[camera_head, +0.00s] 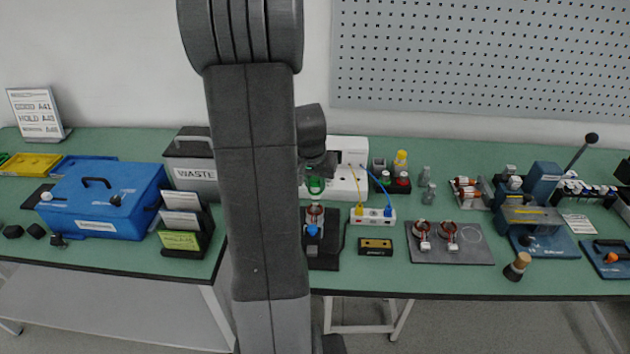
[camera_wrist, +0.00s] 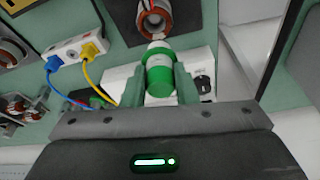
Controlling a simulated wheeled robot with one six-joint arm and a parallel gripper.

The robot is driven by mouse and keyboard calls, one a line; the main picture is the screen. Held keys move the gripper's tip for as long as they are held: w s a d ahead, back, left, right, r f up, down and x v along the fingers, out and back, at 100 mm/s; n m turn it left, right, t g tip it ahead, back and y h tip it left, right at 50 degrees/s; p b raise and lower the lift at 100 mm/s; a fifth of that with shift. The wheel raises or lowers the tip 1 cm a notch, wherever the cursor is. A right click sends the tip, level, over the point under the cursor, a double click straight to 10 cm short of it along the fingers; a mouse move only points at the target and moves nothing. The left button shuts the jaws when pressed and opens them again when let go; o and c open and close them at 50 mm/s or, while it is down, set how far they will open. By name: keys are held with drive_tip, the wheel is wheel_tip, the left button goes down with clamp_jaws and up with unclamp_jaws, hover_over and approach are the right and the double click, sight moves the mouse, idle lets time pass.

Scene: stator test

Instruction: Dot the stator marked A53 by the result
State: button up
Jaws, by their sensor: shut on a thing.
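My gripper (camera_head: 316,172) is shut on a green marker with a pale tip (camera_wrist: 160,72), seen between the fingers in the wrist view. In the head view the green marker (camera_head: 315,185) is above a copper-wound stator (camera_head: 314,212) on a dark fixture (camera_head: 325,255). In the wrist view that stator (camera_wrist: 155,20) lies just beyond the marker's tip; I cannot tell whether they touch. Two more stators, left (camera_head: 421,232) and right (camera_head: 448,230), lie on a grey mat (camera_head: 480,255). No marking A53 is legible on any stator.
A white tester (camera_head: 347,190) stands behind the fixture; yellow and blue leads run to a white socket block (camera_head: 372,218). A blue box (camera_head: 130,215), a waste bin (camera_head: 192,165) and a card holder (camera_head: 182,235) are left. A blue press (camera_head: 540,185) is right.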

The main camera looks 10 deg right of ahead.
drive_tip(key=shift+f+b, duration=0.55)
drive_tip(key=shift+f, duration=0.1)
idle(0.3)
drive_tip(key=shift+r, duration=0.2)
drive_tip(key=shift+r+p, duration=2.1)
drive_tip(key=shift+r, duration=0.8)
